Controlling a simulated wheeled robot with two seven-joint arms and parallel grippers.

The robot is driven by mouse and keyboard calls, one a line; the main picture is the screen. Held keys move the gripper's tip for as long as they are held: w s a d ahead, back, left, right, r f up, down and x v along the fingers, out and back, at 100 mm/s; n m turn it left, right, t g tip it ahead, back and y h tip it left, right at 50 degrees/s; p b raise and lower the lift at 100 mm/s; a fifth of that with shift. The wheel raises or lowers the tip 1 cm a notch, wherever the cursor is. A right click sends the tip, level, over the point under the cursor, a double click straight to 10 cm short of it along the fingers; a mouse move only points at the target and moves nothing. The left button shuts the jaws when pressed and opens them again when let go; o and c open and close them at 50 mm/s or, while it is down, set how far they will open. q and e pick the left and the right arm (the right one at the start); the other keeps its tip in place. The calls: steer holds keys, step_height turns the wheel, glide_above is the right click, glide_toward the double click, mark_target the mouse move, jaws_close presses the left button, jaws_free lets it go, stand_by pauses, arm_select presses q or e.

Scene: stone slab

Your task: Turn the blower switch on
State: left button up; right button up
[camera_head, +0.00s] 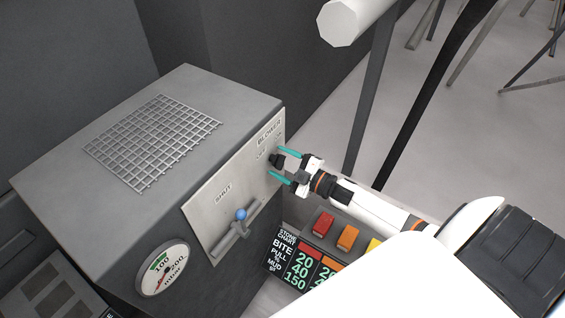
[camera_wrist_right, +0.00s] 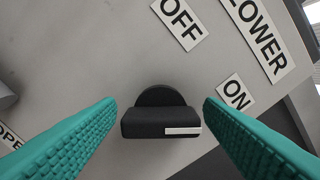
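The blower switch is a black knob (camera_head: 275,161) on the light panel (camera_head: 212,205) of the grey box, under the BLOWER label (camera_head: 269,132). In the right wrist view the knob (camera_wrist_right: 160,119) has a white mark on its lower right. The OFF label (camera_wrist_right: 178,18) is above it and the ON label (camera_wrist_right: 235,94) is to its right. My right gripper (camera_head: 281,163) is open, with one teal finger on each side of the knob. In the wrist view there are gaps between the fingers and the knob. My left gripper is not in view.
A lever with a blue ball (camera_head: 241,214) sits in a slot by the SHUT label. A round gauge (camera_head: 163,270) is at the lower left of the box. Red (camera_head: 323,223) and orange (camera_head: 347,237) blocks and a stone chart (camera_head: 299,262) lie below my right arm.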

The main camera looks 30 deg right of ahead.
steer(key=b+v, duration=0.2)
steer(key=v, duration=1)
steer(key=shift+f, duration=0.1)
stand_by(0.4)
